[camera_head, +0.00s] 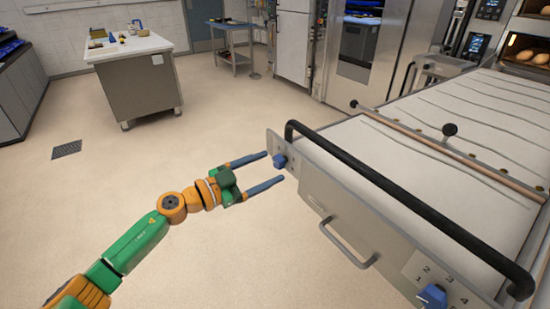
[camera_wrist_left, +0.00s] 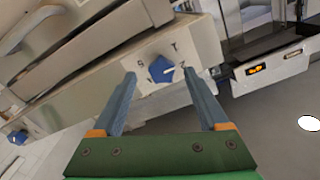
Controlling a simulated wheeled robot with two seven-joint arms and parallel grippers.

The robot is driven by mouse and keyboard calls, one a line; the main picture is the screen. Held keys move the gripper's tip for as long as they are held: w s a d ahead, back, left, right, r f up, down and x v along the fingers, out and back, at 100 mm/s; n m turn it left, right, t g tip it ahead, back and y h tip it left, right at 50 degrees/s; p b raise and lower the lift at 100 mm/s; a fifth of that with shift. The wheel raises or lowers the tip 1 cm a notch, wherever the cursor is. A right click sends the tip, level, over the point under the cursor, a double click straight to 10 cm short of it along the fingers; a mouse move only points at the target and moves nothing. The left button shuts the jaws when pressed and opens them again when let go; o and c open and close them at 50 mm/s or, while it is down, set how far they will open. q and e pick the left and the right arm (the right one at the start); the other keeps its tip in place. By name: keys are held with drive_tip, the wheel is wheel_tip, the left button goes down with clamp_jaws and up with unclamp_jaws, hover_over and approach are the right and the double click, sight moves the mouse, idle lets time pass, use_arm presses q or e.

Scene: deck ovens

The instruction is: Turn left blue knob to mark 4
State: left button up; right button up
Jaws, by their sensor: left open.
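The left blue knob (camera_head: 279,161) sits on the panel at the left end of the long steel unit. In the left wrist view the blue knob (camera_wrist_left: 161,69) lies between and just beyond my fingertips, with a pale line on its face toward the right. Marks around it are too small to read surely. My left gripper (camera_head: 275,167) is open, its two blue fingers pointing at the knob, one to each side in the picture; contact cannot be told. It also shows in the left wrist view (camera_wrist_left: 159,74). My right gripper is out of view.
Another blue knob (camera_head: 432,296) with printed numbers sits at the panel's near right end. A black rail (camera_head: 400,205) runs along the unit's top edge, and a steel handle (camera_head: 345,243) juts from its front.

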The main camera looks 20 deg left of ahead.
use_arm(q)
drive_tip(key=x, duration=0.2)
drive_tip(key=shift+w+d, duration=0.2)
drive_tip(key=shift+w, duration=0.05)
drive_tip(key=shift+w+f, duration=0.15)
drive_tip(key=shift+w, duration=0.05)
drive_tip(key=shift+a, duration=0.15)
drive_tip(key=shift+s, duration=0.1)
clamp_jaws()
